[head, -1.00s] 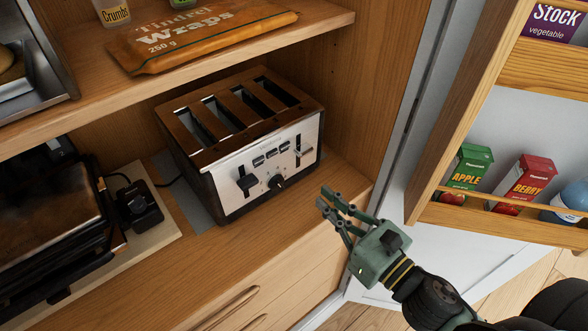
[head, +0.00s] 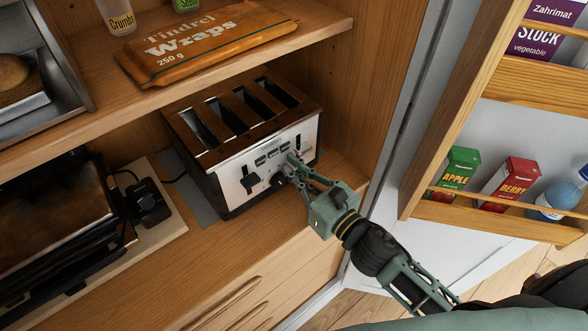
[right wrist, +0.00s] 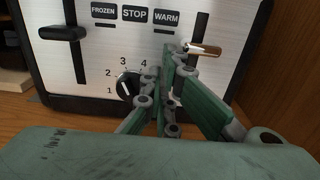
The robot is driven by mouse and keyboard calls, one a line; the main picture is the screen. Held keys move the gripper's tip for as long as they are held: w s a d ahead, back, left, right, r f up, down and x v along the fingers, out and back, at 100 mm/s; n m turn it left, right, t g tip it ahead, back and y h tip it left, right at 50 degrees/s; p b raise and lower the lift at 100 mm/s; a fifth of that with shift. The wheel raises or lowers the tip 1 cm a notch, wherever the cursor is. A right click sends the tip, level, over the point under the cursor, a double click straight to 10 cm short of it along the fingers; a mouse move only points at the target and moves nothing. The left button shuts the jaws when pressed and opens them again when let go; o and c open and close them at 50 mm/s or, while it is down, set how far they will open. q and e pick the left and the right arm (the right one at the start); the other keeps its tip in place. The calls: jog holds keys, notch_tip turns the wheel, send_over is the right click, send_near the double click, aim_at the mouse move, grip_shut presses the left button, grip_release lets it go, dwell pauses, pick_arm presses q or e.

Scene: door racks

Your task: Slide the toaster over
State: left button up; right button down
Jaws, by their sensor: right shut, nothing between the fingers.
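The toaster (head: 232,178) is a silver and brown four-slot one. It stands on the wooden shelf, its control front facing the shelf's front edge. My right gripper (head: 293,160) is shut and empty, with its fingertips at the right part of the toaster's front, beside the dial. In the right wrist view the closed fingers (right wrist: 172,62) lie in front of the toaster's panel (right wrist: 100,60), between the dial (right wrist: 129,86) and the right lever (right wrist: 200,48). I cannot tell whether they touch it. My left gripper is not in view.
A dark appliance (head: 60,220) and a black plug (head: 150,203) sit on a board left of the toaster. The upper shelf (head: 310,35) holds a wraps packet (head: 205,42). A door rack (head: 470,212) with cartons stands open at right. Bare shelf lies in front.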

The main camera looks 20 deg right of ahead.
aim_at(281, 158)
jog(key=x, duration=0.5)
jog(key=shift+d+r+p, duration=0.1)
jog(key=shift+r+p, duration=0.05)
jog(key=shift+p, duration=0.2)
jog(key=shift+w, duration=0.2)
jog(key=shift+a, duration=0.2)
jog(key=shift+d, duration=0.1)
